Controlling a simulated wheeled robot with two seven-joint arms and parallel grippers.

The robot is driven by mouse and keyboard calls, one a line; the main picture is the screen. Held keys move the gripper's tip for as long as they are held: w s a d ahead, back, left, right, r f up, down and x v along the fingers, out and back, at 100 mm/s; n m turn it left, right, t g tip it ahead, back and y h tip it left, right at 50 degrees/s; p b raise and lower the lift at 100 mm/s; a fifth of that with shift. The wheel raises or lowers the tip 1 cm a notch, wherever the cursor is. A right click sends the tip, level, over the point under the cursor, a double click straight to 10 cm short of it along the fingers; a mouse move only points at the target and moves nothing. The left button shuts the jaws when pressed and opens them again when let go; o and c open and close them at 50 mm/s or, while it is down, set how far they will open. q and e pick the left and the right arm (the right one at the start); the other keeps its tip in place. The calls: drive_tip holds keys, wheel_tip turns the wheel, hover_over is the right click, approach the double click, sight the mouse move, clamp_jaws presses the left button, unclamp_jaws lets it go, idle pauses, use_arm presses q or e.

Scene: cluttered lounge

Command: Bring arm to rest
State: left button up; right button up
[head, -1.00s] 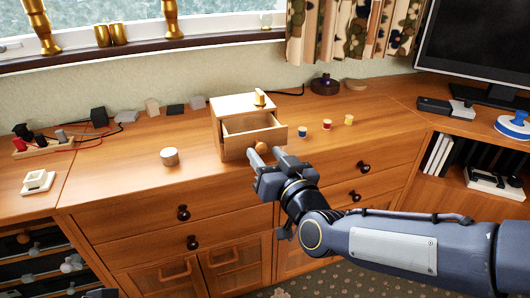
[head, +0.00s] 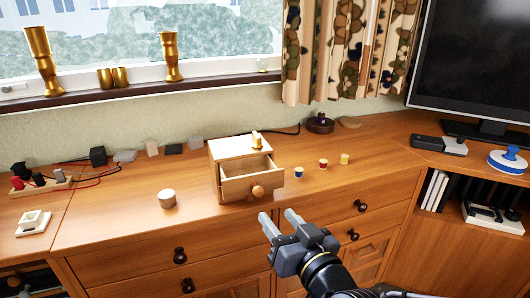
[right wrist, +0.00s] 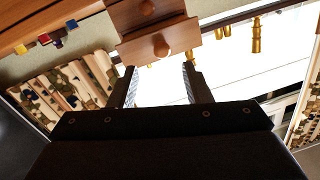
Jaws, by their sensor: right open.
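My right gripper (head: 279,222) is in front of the sideboard's front edge, low in the head view. Its two fingers are apart and nothing is between them. A small wooden drawer box (head: 238,148) stands on the sideboard with its upper drawer (head: 252,182) pulled out. The gripper is below and in front of that drawer and apart from it. In the right wrist view the open fingers (right wrist: 160,84) show with the drawer's round knob (right wrist: 161,46) beyond them. My left gripper does not show.
A round wooden block (head: 167,198) stands left of the box. Several small coloured spools (head: 323,163) stand to its right. A monitor (head: 472,70) and a blue-and-white stamp-like object (head: 508,159) are at the right. A power strip (head: 40,184) with cables lies at the left.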

drive_tip(key=s+d+f+m+g+h, duration=0.2)
drive_tip(key=s+d+f+g, duration=0.35)
drive_tip(key=s+d, duration=0.35)
drive_tip(key=s+d+f+m+g+h, duration=0.1)
drive_tip(key=s+d+f+m+g, duration=0.1)
drive_tip(key=s+d+f+g, duration=0.6)
wheel_tip(320, 180, up, 28)
drive_tip(key=s+a+t+p, duration=0.1)
drive_tip(key=t+p, duration=0.2)
drive_tip(key=p, duration=2.4)
drive_tip(key=shift+s+a+p, duration=0.15)
drive_tip(key=shift+s+p, duration=0.15)
drive_tip(key=shift+s, duration=0.1)
